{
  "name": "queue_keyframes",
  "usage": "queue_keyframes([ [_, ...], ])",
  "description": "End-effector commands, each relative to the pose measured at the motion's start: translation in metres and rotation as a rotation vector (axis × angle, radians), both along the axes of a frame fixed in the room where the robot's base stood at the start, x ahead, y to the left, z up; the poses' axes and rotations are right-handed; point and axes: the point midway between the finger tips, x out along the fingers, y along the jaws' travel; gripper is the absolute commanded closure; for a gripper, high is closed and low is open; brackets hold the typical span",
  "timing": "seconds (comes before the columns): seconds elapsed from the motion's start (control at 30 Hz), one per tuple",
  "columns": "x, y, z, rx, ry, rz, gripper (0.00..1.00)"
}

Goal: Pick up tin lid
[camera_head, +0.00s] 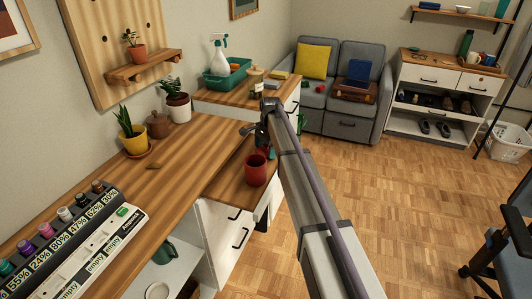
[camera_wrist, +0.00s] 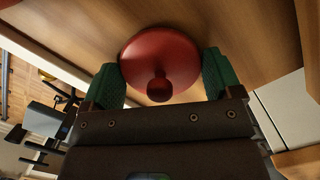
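The tin lid (camera_wrist: 160,60) is a round red disc with a round knob, seen in the wrist view against a brown wooden surface. My gripper (camera_wrist: 163,72) has its two green fingers set wide apart, one at each side of the lid. The left finger meets or overlaps the lid's edge, and the right finger is at or very near its edge. I cannot tell whether they press on it. In the head view my gripper (camera_head: 266,148) is at the right edge of the desk, partly hidden by my arm.
A potted plant (camera_head: 178,106), a brown pot (camera_head: 158,125) and a green tray (camera_head: 227,76) with a spray bottle are farther back. The middle of the wooden desk (camera_head: 185,160) is mostly clear.

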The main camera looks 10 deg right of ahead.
Motion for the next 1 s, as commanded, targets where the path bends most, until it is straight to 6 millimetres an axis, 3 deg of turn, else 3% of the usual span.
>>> queue_keyframes([
  [0.2,0.0,0.0,0.0,0.0,0.0,0.0,0.39],
  [0.47,0.0,0.0,0.003,0.0,0.0,0.0,0.4],
  [0.57,0.0,0.0,0.016,0.0,0.0,0.0,0.4],
  [0.9,0.0,0.0,0.094,0.0,0.0,0.0,0.4],
  [1.0,0.0,0.0,0.103,0.0,0.0,0.0,0.4],
])
